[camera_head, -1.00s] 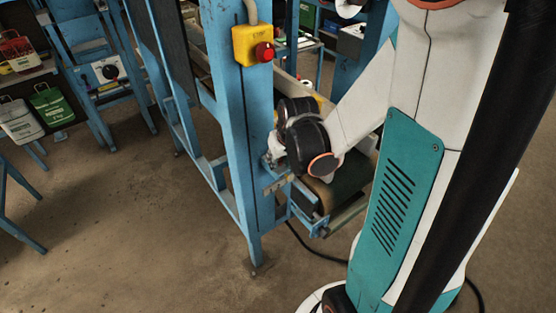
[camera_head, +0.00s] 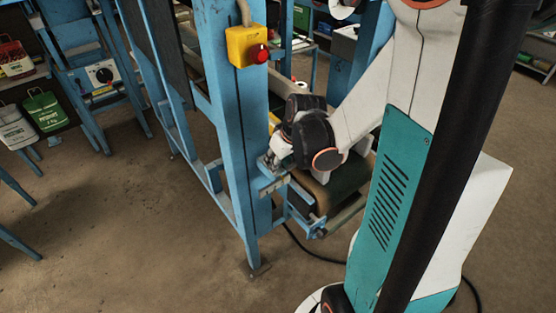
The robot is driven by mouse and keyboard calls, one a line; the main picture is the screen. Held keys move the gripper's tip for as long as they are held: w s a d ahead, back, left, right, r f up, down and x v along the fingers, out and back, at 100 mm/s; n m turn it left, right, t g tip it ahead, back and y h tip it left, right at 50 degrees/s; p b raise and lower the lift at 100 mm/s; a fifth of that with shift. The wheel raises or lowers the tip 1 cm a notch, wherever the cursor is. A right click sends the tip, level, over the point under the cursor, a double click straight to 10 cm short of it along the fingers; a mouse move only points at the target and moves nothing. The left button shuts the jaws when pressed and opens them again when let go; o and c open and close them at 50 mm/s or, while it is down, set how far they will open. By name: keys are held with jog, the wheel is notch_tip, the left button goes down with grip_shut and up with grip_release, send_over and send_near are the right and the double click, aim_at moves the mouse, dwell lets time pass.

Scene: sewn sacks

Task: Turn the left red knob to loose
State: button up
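No red knob can be made out in the head view. My gripper (camera_head: 272,162) is at the right side of the blue upright post, by the bracket (camera_head: 272,187) at the end of the conveyor. My black and white wrist covers much of that spot. The fingers are small and partly hidden, so I cannot tell whether they are open, shut, or touching a knob. The conveyor's roller end with its green-brown belt (camera_head: 340,185) shows below my wrist.
A yellow box (camera_head: 243,47) with a red push button (camera_head: 262,54) is fixed high on the blue post (camera_head: 229,120). A white panel with a black dial (camera_head: 103,75) stands at the left, near green and red bags (camera_head: 45,110). A cable lies on the floor. Open floor is at the front left.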

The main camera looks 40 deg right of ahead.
jog(key=o, duration=1)
